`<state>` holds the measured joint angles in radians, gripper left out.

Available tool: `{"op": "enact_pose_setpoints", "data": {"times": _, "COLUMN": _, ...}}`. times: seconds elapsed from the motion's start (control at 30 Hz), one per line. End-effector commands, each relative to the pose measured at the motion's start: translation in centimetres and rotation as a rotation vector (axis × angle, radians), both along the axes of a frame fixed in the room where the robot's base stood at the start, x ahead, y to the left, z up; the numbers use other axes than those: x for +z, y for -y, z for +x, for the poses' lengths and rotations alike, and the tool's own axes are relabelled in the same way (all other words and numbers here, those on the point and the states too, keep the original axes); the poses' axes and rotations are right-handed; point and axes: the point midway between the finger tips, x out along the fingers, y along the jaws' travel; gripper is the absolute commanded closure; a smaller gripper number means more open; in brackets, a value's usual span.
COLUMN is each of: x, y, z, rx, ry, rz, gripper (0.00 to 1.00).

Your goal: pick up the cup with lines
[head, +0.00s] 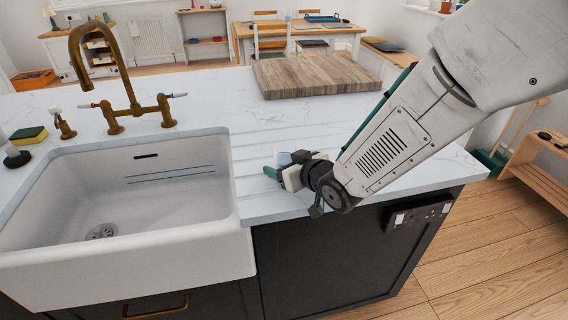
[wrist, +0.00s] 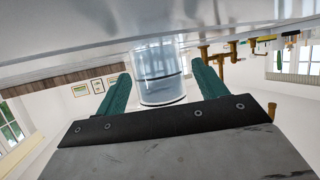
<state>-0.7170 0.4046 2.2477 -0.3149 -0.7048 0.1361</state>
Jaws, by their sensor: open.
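The clear, pale blue cup with thin dark lines around it (wrist: 160,88) stands on the white worktop, which appears at the top of the tilted wrist view. In the head view only a small part of the cup (head: 284,158) shows behind my gripper. My gripper (head: 283,164) is low over the worktop, right of the sink. Its two green fingers are open, one on each side of the cup in the wrist view (wrist: 160,72). Gaps seem to show between the cup and the fingers. I cannot tell exactly how deep the cup sits between them.
The white sink (head: 240,235) is left of my gripper, with a brass tap (head: 125,100) behind it. A wooden board (head: 315,75) lies farther back on the worktop (head: 205,90). A yellow and green sponge (head: 28,135) is at far left. The worktop's front edge is close to my gripper.

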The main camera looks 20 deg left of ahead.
Motion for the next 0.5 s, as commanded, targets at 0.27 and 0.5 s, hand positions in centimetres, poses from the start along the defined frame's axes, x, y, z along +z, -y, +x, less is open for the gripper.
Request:
{"op": "enact_pose_setpoints", "data": {"times": 0.27, "x": 0.05, "y": -0.03, "z": -0.06, "rx": 0.0, "ry": 0.0, "rz": 0.0, "gripper": 0.68}}
{"op": "enact_pose_setpoints", "data": {"times": 0.5, "x": 0.08, "y": -0.04, "z": -0.05, "rx": 0.0, "ry": 0.001, "rz": 0.0, "gripper": 0.85}}
